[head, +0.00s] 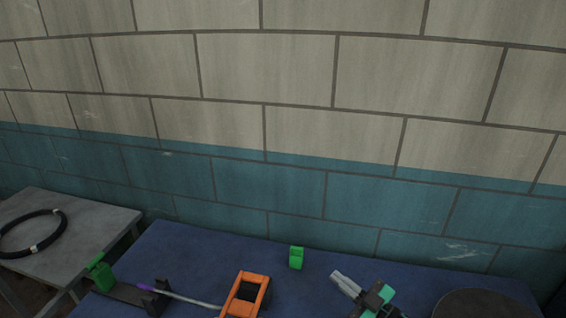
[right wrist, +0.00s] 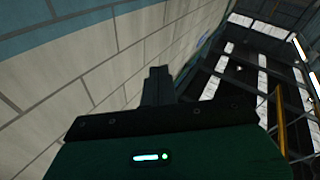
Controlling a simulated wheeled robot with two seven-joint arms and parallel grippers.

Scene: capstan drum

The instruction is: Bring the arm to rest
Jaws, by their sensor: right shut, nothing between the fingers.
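My right gripper (head: 338,278) shows at the lower right of the head view, its pale fingers together and pointing up and left above the blue table top (head: 205,250). In the right wrist view the dark fingers (right wrist: 157,75) are closed on each other with nothing between them, and a block wall lies behind them to the left. A dark round disc (head: 472,304), cut off by the frame edge, is to the right of the gripper. My left gripper is not in view.
An orange frame (head: 262,279) and a small green block (head: 296,257) are left of my right gripper. A thin rod (head: 190,298) runs to a dark stand with a green piece (head: 100,274). A grey side table (head: 100,221) holds a black ring (head: 57,225). The wall closes the back.

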